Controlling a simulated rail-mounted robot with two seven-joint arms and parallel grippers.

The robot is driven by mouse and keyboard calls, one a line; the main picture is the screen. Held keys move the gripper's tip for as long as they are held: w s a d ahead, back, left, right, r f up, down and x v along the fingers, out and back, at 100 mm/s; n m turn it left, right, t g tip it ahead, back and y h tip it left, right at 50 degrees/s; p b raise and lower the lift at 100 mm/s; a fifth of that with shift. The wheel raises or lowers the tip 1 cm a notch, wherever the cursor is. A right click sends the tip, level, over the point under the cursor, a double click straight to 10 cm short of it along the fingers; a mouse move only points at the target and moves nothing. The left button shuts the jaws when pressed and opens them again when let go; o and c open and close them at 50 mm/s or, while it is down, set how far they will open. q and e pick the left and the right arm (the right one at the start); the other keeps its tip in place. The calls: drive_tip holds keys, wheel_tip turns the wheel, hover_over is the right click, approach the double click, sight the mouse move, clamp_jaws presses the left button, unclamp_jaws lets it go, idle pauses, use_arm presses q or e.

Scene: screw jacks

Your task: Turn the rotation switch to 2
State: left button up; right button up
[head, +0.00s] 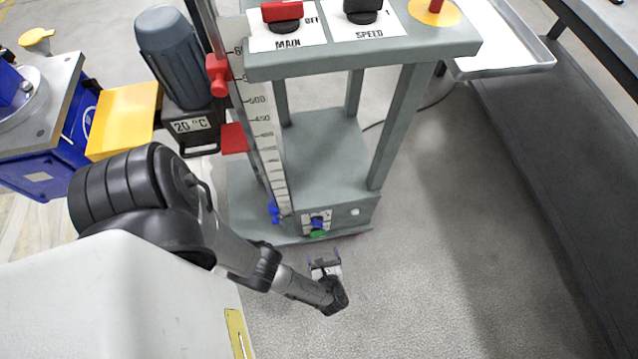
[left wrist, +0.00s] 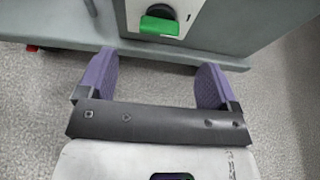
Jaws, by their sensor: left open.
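A small white panel (head: 316,222) sits low on the front of the grey-green stand. The green knob also shows at the top of the left wrist view (left wrist: 159,25), lying roughly crosswise. My left gripper (head: 324,259) is just in front of and below this panel. It is open and empty, its purple fingers apart from the green knob. A black knob marked SPEED (head: 361,10) is on the stand's top. My right gripper is not in view.
A red MAIN knob (head: 282,12) is beside the SPEED knob. A vertical scale (head: 268,140) with red and blue clamps rises left of the panel. A dark motor (head: 174,55) stands farther left. Grey floor (head: 440,230) is clear to the right.

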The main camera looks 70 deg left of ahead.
sight(318, 235)
use_arm(q)
drive_tip(key=b+x, duration=0.1)
drive_tip(key=x, duration=0.4)
drive_tip(key=shift+a+f+b, duration=0.2)
drive_tip(key=shift+b, duration=0.2)
drive_tip(key=shift+b+x, duration=0.3)
drive_tip(key=shift+x, duration=0.75)
drive_tip(key=shift+r, duration=0.1)
drive_tip(key=shift+c, duration=0.4)
drive_tip(key=c, duration=0.8)
drive_tip(key=shift+c, duration=0.2)
